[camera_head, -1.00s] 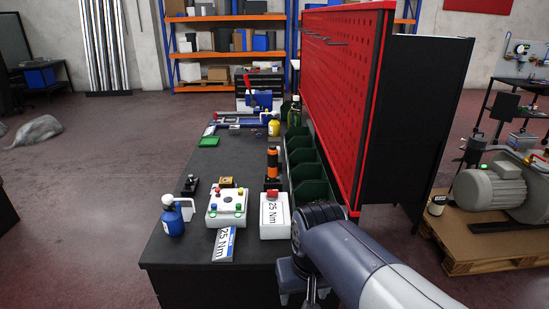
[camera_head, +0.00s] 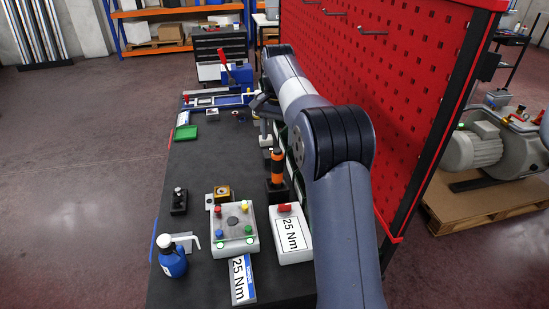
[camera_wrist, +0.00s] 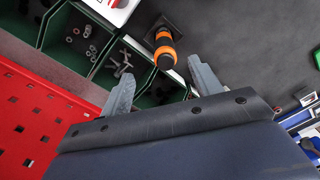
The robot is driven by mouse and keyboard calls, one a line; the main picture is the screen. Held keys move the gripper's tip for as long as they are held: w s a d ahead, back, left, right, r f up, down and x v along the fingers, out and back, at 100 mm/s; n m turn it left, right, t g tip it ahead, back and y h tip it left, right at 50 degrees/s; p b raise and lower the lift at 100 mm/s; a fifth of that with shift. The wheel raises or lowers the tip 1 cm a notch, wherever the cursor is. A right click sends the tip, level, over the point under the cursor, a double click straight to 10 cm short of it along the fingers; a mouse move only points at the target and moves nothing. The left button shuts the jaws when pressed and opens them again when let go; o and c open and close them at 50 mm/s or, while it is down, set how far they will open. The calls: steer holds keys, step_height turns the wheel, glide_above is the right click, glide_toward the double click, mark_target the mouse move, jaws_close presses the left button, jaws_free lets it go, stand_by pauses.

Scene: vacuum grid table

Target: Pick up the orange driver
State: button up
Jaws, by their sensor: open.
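The orange driver (camera_head: 278,168), with an orange and black handle, stands upright in a small black holder (camera_head: 277,192) on the dark table. In the wrist view the driver (camera_wrist: 165,50) shows end-on, beyond the fingertips and roughly between them, not touching either. My gripper (camera_wrist: 162,76) is open and empty, its two grey fingers spread apart. In the head view my arm reaches over the right side of the table, and the gripper end is partly hidden by the arm near the far bins.
Green bins (camera_wrist: 112,62) with loose hardware run along the red pegboard (camera_head: 400,95). Near the driver are a white 25 Nm box (camera_head: 290,238), a white button box (camera_head: 234,228) and a blue bottle (camera_head: 172,262). The table's left middle is clear (camera_head: 205,155).

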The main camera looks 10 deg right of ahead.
mark_target(277, 160)
steer(key=shift+w, duration=0.4)
steer(key=shift+w+d+f, duration=0.1)
steer(key=shift+f, duration=0.25)
step_height(277, 160, down, 4)
steer(key=shift+r, duration=0.1)
steer(key=shift+w+f+p, duration=0.15)
steer(key=shift+f+p, duration=0.4)
steer(key=shift+f, duration=2.55)
